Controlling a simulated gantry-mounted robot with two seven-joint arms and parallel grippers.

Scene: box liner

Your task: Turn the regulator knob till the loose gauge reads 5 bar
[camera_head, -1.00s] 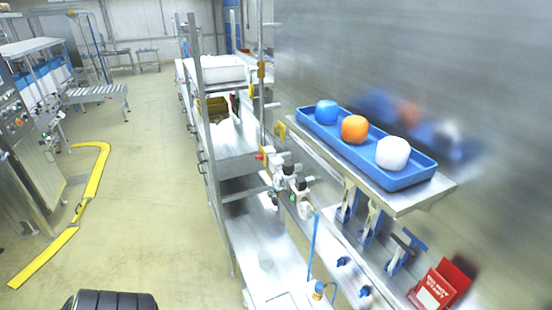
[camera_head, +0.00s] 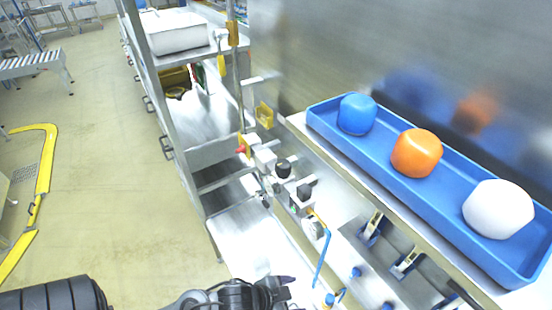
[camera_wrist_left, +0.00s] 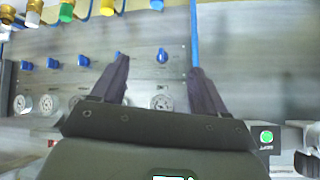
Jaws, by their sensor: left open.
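In the head view, a row of valve fittings stands along the metal wall, with black knobs on top (camera_head: 305,192) (camera_head: 283,168). I cannot tell for sure which is the regulator knob. A small round gauge (camera_head: 316,229) sits at the near end, with a blue hose beside it. Its reading is too small to make out. My left gripper (camera_head: 288,287) is at the bottom edge, below and apart from the fittings. The loose gauge cannot be told from the others.
A blue tray (camera_head: 376,164) with a blue, an orange and a white rounded block lies on the ledge at right. A metal shelf rack (camera_head: 205,150) stands left of the fittings. The blue hose (camera_wrist_left: 194,38) runs near one finger in the wrist view.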

